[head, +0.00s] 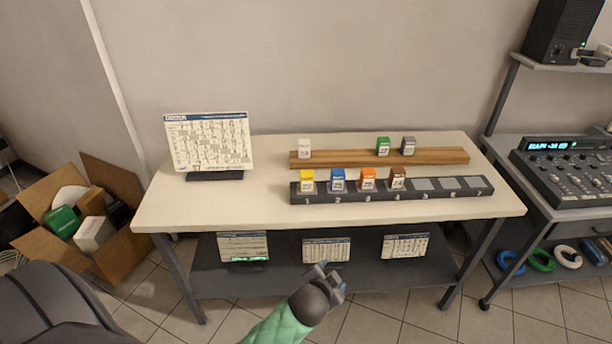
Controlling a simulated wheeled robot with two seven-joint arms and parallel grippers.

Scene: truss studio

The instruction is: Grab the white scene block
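The white scene block (304,148) stands at the left end of a wooden rail (345,159) at the back of the table. A green block (383,146) and a grey block (408,145) stand further right on the same rail. My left gripper (332,277) is low in front of the table, at the end of an arm with a green sleeve. Its fingers look apart, with nothing between them. It is well below and away from the white block. My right gripper is not in view.
A dark numbered rack (440,193) in front of the rail holds yellow, blue, orange and brown blocks at its left; its right part is empty. A chart on a stand (209,142) is at the left. The table's front left (220,208) is clear.

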